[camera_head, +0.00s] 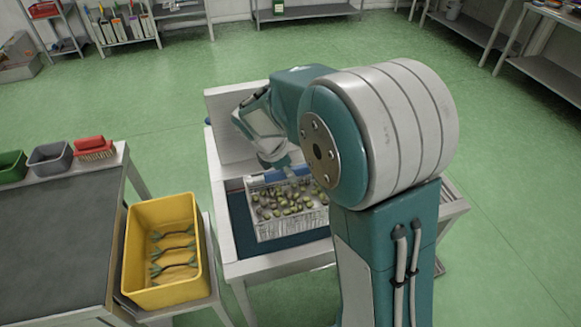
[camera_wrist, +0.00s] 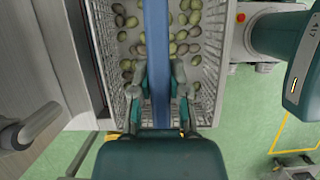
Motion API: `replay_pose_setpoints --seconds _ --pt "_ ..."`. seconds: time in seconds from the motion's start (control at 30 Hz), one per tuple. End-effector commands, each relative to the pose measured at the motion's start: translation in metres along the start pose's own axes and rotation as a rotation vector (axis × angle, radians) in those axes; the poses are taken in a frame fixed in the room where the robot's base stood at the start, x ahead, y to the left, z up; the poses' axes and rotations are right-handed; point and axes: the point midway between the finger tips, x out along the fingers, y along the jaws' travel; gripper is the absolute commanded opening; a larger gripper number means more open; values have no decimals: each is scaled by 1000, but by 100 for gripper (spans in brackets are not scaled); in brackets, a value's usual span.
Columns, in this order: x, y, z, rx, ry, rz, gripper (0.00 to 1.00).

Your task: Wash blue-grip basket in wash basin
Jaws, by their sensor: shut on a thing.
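The blue-grip basket (camera_head: 262,230) is a pale wire basket with a blue bar across its top. Several green and dark olives lie in it. The blue grip (camera_head: 285,176) also runs up the middle of the wrist view (camera_wrist: 157,30). My gripper (camera_wrist: 160,82) is shut on this grip, one finger on each side. In the head view my arm hides the basket's right side. The wash basin (camera_head: 226,235) has a pale rim and a dark blue inside. The basket is over or in it; I cannot tell how deep.
A yellow crate (camera_head: 133,255) with several green-ended tools stands at left. A dark-topped table (camera_head: 50,235) beside it bears green and grey bins (camera_head: 50,157) and a red brush (camera_head: 92,147). A grey curved fitting (camera_wrist: 22,135) is left of the basket. Green floor is open behind.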

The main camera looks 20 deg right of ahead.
Motion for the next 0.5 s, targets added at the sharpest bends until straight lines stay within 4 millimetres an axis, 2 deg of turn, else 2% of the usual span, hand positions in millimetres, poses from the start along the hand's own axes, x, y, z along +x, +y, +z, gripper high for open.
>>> replay_pose_setpoints --seconds 0.5 --pt "38 0 -16 0 0 0 0"
